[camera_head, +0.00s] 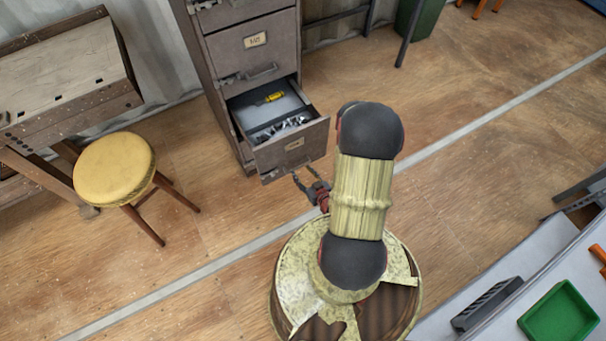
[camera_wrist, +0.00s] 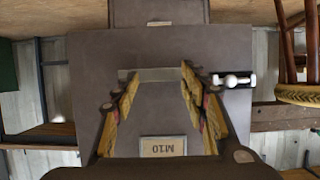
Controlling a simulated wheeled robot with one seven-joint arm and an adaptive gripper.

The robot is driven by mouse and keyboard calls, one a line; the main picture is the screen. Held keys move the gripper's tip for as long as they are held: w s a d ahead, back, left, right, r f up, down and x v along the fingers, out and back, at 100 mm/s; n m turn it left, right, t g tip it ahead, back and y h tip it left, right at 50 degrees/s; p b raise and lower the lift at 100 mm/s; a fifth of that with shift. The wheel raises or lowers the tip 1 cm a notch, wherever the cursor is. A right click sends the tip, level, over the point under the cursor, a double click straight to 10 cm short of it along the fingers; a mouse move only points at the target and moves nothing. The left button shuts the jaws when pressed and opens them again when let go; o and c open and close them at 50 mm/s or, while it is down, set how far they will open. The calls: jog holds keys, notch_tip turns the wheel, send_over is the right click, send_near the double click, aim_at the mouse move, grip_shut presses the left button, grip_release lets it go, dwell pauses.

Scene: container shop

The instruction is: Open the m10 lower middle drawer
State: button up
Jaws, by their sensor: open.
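The lower drawer (camera_head: 291,147) of the grey metal cabinet is pulled well out, its inside showing. In the wrist view its front (camera_wrist: 90,65) carries an upside-down M10 label (camera_wrist: 163,146). My gripper (camera_head: 305,175) is open just in front of the lower part of this drawer front. In the wrist view the open fingers of my gripper (camera_wrist: 157,76) stand on either side of a pale horizontal strip, which looks like the handle (camera_wrist: 165,74). I cannot tell whether the fingers touch it.
The open drawer holds a yellow tool (camera_head: 271,97) and several shiny metal pieces (camera_head: 280,127). The drawer above (camera_head: 250,45) is shut. A yellow-topped stool (camera_head: 114,167) stands left of the cabinet, by a wooden bench (camera_head: 60,80).

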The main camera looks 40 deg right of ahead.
jog(key=o, duration=1.3)
jog(key=shift+o, duration=0.5)
jog(key=shift+r, duration=0.1)
notch_tip(320, 180, up, 10)
dwell(0.3)
